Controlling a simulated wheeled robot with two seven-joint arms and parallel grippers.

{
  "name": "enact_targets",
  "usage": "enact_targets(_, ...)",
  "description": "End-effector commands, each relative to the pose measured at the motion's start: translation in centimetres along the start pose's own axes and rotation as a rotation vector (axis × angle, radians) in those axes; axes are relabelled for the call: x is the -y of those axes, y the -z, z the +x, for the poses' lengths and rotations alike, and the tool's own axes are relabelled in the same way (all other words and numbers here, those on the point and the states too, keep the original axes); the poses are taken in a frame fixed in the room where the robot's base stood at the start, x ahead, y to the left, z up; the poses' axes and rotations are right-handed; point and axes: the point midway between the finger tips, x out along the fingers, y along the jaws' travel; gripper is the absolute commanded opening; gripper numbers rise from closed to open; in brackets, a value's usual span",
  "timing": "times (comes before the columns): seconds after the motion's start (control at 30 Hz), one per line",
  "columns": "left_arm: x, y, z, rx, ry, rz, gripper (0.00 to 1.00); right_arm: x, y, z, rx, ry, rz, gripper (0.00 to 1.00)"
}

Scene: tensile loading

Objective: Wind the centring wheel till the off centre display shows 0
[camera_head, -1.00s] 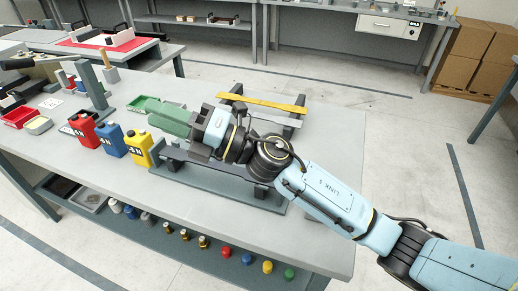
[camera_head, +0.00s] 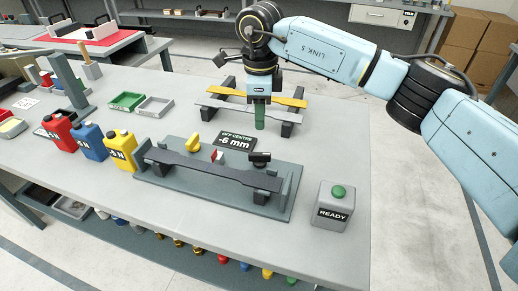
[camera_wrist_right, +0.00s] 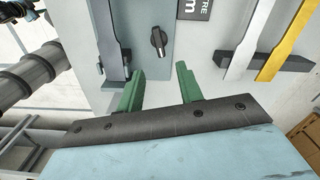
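The off centre display (camera_head: 234,141) reads -6 mm in the head view; only its edge shows in the wrist view (camera_wrist_right: 194,9). In front of it a dark bar (camera_head: 215,170) lies across the grey fixture (camera_head: 165,186). A black knob (camera_head: 260,158) and a yellow knob (camera_head: 193,142) stand on the fixture behind the bar; I cannot tell which is the centring wheel. My right gripper (camera_head: 260,117) points down behind the fixture, apart from the knobs. In the wrist view its green fingers (camera_wrist_right: 161,86) are open and empty, with the black knob (camera_wrist_right: 158,41) beyond them. My left gripper is out of view.
A rack with a yellow bar (camera_head: 286,100) and a grey bar (camera_head: 220,104) stands close by my right gripper. A READY box (camera_head: 333,204) with a green button is at the right. Red, blue and yellow (camera_head: 121,150) containers stand left of the fixture.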

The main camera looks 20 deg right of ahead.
Motion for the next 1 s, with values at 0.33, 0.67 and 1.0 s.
enact_targets(0.33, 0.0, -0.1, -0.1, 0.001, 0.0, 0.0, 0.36, -0.2, -0.1, 7.4, 0.0, -0.006, -0.002, 0.36)
enact_targets(0.67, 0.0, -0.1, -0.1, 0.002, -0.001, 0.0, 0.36, -0.2, -0.1, 11.6, 0.004, -0.004, -0.002, 0.36)
enact_targets(1.0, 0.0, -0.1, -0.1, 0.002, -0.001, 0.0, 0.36, -0.2, -0.1, 12.0, 0.004, -0.003, -0.002, 0.36)
